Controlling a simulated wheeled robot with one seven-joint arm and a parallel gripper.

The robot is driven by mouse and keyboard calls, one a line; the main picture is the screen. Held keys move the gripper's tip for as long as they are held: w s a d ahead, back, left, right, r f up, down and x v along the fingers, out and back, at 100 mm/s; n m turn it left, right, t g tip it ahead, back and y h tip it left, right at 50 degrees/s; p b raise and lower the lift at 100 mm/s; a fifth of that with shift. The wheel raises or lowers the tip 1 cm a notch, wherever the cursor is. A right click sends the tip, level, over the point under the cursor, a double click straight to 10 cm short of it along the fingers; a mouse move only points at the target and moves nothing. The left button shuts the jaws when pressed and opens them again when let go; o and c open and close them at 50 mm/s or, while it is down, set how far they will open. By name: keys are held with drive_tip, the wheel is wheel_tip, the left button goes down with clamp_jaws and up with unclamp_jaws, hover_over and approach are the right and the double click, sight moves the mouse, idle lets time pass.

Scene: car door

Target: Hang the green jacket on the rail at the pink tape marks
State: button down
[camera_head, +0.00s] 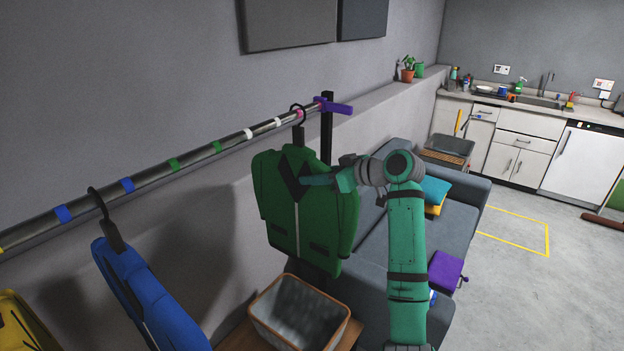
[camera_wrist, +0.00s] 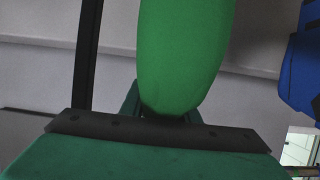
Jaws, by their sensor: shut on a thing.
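The green jacket (camera_head: 317,222) hangs upright on a dark hanger below the right end of the metal rail (camera_head: 200,153). Its hook (camera_head: 297,107) shows at the rail by the pink tape (camera_head: 301,114); I cannot tell whether it bears on the rail. My gripper (camera_head: 308,181) is at the jacket's upper chest, from the right, and is shut on the jacket. The fingertips are partly hidden against it. In the wrist view, the green jacket (camera_wrist: 185,50) rises from between my gripper's fingers (camera_wrist: 162,113).
A blue jacket (camera_head: 150,290) hangs at the left, with a yellow garment (camera_head: 22,325) beyond it. White, green and blue tape marks line the rail. A purple end piece (camera_head: 335,106) and black post (camera_head: 327,130) stand at its right end. A basket (camera_head: 298,312) is below.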

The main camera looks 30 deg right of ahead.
drive_tip(key=shift+w+d, duration=0.25)
drive_tip(key=shift+d, duration=0.45)
drive_tip(key=shift+w+d, duration=0.25)
drive_tip(key=shift+d, duration=0.45)
drive_tip(key=shift+w+d, duration=0.25)
drive_tip(key=shift+d, duration=0.45)
drive_tip(key=shift+f, duration=0.25)
drive_tip(key=c, duration=1.4)
unclamp_jaws()
drive_tip(key=shift+o, duration=0.6)
drive_tip(key=shift+w, duration=0.1)
drive_tip(key=shift+f, duration=0.1)
